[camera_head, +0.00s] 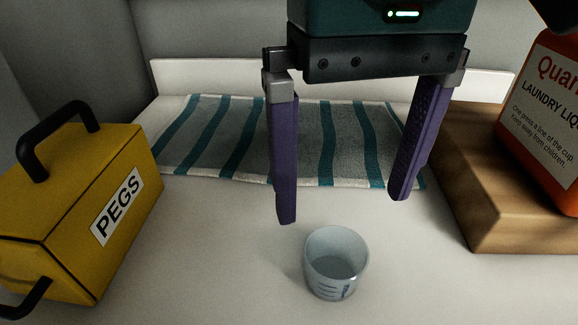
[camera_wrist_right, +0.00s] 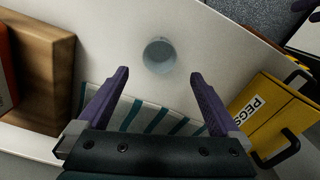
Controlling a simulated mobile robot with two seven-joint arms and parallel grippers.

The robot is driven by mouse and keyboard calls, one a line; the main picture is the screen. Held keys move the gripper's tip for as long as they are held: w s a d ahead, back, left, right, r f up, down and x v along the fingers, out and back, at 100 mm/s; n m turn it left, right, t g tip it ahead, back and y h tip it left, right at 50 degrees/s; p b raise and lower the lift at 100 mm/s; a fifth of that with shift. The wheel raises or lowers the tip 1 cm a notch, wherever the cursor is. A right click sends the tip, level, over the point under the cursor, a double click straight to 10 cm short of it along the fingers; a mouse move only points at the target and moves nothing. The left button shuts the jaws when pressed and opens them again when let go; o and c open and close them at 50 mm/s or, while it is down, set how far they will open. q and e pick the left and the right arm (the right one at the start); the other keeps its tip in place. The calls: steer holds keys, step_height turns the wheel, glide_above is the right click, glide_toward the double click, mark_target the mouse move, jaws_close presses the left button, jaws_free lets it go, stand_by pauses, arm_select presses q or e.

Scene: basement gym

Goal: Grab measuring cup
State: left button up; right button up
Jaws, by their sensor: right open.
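The measuring cup (camera_head: 336,264) is a small clear cup with dark markings, standing upright on the white surface in the head view. It also shows in the right wrist view (camera_wrist_right: 159,56), beyond the fingertips and roughly midway between them. My right gripper (camera_head: 343,210) is open and empty, with two purple fingers pointing down. In the head view its fingertips are above the cup in the picture and do not touch it. In the right wrist view the gripper (camera_wrist_right: 160,73) shows both fingers spread apart.
A yellow box marked PEGS (camera_head: 70,205) with black handles stands at the left. A wooden block (camera_head: 480,190) at the right bears an orange laundry liquid container (camera_head: 555,120). A striped towel (camera_head: 235,140) lies behind the cup. The surface around the cup is clear.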

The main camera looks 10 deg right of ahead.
mark_target(332, 275)
step_height(332, 275, down, 9)
steer(key=shift+s+f+b, duration=0.15)
steer(key=shift+f+b, duration=0.05)
steer(key=shift+b, duration=0.7)
steer(key=c, duration=1.4)
steer(key=shift+o, duration=0.2)
